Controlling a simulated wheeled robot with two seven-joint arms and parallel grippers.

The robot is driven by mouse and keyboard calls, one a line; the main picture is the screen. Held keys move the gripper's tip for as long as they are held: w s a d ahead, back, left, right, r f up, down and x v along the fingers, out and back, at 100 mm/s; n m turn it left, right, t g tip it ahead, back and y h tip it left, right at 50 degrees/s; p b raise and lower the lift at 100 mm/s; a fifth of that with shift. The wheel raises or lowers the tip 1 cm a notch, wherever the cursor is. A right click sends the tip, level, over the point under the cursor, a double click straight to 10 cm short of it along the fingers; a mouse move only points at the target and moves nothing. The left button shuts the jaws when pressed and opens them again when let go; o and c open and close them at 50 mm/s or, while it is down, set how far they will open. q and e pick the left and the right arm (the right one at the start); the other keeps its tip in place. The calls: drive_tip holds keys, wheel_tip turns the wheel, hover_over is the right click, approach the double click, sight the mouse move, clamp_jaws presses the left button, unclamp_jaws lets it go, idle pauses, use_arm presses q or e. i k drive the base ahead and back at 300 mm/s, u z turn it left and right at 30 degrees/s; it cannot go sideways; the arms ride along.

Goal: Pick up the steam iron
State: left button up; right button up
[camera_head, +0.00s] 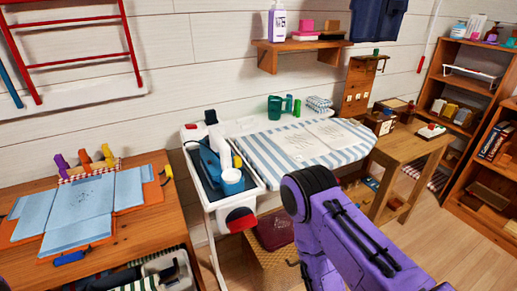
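A blue item that looks like the steam iron (211,158) sits in a dark-lined white tray (262,184) at the left end of the ironing board. A white and blue cup-like part (232,181) is at its front right; I cannot tell whether it belongs to the iron. The ironing board (258,152) has a blue and white striped cover. A purple and black arm of mine comes in from the lower right and ends in front of the board, right of the tray. Its gripper does not show. My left gripper is out of view.
A green handled item (280,107) stands at the board's back edge. A wooden table (160,215) with blue cloth is at left. A small wooden table (411,148) and shelves (466,87) are at right.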

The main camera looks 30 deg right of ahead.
sight(232, 180)
drive_tip(key=k, duration=0.5)
drive_tip(key=z, duration=1.7)
drive_tip(key=i, duration=1)
drive_tip(key=u, duration=2.25)
